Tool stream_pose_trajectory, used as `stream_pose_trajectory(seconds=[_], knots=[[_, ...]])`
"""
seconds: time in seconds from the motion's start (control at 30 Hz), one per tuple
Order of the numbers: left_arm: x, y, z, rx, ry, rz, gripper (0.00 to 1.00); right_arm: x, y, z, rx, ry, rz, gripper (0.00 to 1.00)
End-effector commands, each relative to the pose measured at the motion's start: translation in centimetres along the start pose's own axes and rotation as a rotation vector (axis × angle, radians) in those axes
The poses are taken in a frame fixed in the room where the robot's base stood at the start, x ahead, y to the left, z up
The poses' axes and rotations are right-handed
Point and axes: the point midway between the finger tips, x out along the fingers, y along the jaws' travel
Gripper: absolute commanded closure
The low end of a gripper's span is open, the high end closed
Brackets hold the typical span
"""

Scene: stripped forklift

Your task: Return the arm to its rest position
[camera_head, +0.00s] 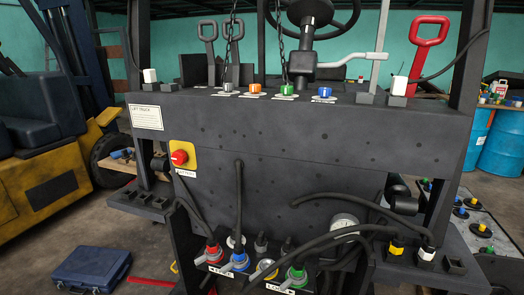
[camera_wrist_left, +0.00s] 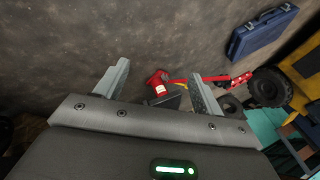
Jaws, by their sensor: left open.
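My left gripper (camera_wrist_left: 158,70) shows in the left wrist view with its two fingers spread wide apart. It is open, and nothing sits between the fingertips. Beyond it are the grey floor, a red object (camera_wrist_left: 158,84) and a red bar (camera_wrist_left: 226,78); I cannot tell what the red object is. Neither arm nor gripper shows in the head view. My right gripper is in neither view.
The dark forklift panel (camera_head: 300,130) fills the middle of the head view, with a red button (camera_head: 180,157) and several hoses with coloured couplings. A blue case (camera_head: 92,268) lies on the floor at lower left. A yellow forklift (camera_head: 45,185) stands left, blue drums (camera_head: 503,145) right.

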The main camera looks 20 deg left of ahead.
Motion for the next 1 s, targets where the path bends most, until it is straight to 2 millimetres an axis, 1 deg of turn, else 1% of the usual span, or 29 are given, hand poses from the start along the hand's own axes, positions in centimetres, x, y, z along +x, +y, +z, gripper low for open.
stream_pose_trajectory(seconds=[0.03,0.07,0.1,0.17,0.2,0.27,0.3,0.4,0.43,0.5,0.6,0.63,0.7,1.0], knots=[[-0.2,4.2,1.9,-0.023,-0.037,0.05,0.31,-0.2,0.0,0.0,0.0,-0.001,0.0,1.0],[-0.3,6.5,2.9,-0.034,-0.058,0.077,0.31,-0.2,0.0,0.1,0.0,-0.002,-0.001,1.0],[-0.7,9.5,4.2,-0.048,-0.084,0.112,0.31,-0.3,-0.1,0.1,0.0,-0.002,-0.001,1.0],[-1.4,14.1,5.8,-0.066,-0.121,0.165,0.31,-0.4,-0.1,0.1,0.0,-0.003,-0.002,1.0],[-2.1,17.0,6.7,-0.076,-0.144,0.198,0.31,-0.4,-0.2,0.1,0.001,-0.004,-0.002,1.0],[-3.2,21.0,7.9,-0.089,-0.175,0.245,0.31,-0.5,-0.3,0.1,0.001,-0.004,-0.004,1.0],[-3.9,23.4,8.5,-0.098,-0.192,0.274,0.31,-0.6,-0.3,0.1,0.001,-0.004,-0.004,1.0],[-5.8,28.6,9.1,-0.117,-0.219,0.335,0.31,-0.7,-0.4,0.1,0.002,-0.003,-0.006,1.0],[-6.3,29.9,9.1,-0.122,-0.223,0.35,0.31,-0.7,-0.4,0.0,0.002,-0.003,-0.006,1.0],[-7.3,32.2,8.8,-0.133,-0.225,0.377,0.31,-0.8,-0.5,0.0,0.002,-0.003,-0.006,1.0],[-8.1,34.1,8.6,-0.144,-0.227,0.4,0.31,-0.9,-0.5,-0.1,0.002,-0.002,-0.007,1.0],[-8.3,34.4,8.5,-0.146,-0.227,0.404,0.31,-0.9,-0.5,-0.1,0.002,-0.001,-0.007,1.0],[-8.5,34.7,8.7,-0.147,-0.23,0.408,0.31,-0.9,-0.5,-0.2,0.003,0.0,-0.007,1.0],[-8.5,34.7,8.8,-0.147,-0.231,0.407,0.31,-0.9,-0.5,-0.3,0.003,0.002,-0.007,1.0]])
